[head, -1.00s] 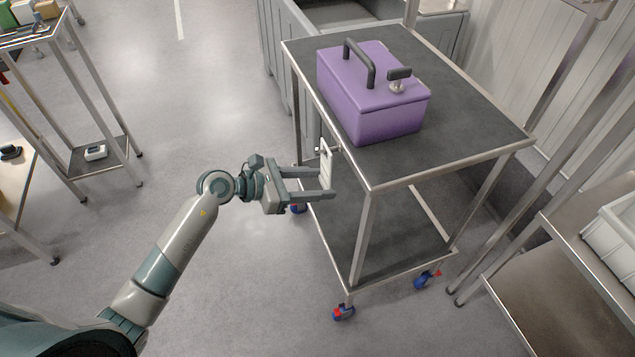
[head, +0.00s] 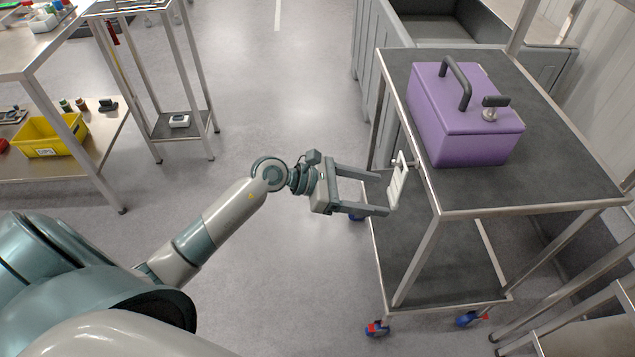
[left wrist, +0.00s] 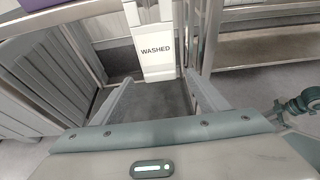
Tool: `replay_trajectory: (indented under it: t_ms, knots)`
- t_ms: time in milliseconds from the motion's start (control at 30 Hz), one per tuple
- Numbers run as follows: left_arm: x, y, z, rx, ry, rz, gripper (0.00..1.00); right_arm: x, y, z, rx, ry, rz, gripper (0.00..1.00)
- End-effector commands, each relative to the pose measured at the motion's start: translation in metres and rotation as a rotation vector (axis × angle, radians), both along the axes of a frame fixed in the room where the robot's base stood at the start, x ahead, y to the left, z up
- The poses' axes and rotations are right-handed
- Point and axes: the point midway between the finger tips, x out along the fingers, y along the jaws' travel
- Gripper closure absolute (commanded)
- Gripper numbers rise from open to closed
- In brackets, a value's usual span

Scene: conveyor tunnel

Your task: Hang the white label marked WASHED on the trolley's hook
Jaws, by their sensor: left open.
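The white label (head: 397,187) hangs at the left edge of the trolley (head: 560,170), tilted in the head view. Its slotted top is at a small hook (head: 396,162) on the trolley's rail. In the left wrist view the label (left wrist: 157,58) faces me and reads WASHED; its top is partly cut off. My left gripper (head: 384,194) is open, with its fingertips close to the label's lower part. In the left wrist view the fingers (left wrist: 158,80) stand apart on either side of the label's lower end. Whether one touches it I cannot tell. My right gripper is not in view.
A purple box (head: 465,115) with a dark handle stands on the trolley top. A grey bin (head: 372,70) is behind the trolley. Steel tables stand at the left, with a yellow bin (head: 48,138) on a lower shelf. Floor between is clear.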

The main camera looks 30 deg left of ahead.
Motion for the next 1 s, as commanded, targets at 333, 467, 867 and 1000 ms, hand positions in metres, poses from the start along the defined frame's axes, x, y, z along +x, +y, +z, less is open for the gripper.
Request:
replay_trajectory:
  t_ms: [333,467,867,1000]
  knots:
    - [-0.039,0.057,0.022,0.005,0.0,0.0,0.32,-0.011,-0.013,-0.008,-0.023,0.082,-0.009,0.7]
    - [-0.052,0.076,0.031,0.003,0.001,0.001,0.32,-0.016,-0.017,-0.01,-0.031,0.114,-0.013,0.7]
    - [-0.071,0.105,0.048,0.001,0.0,0.0,0.32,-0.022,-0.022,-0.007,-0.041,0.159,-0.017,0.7]
    - [-0.072,0.106,0.048,0.0,0.0,0.0,0.32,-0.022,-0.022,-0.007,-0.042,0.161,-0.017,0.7]
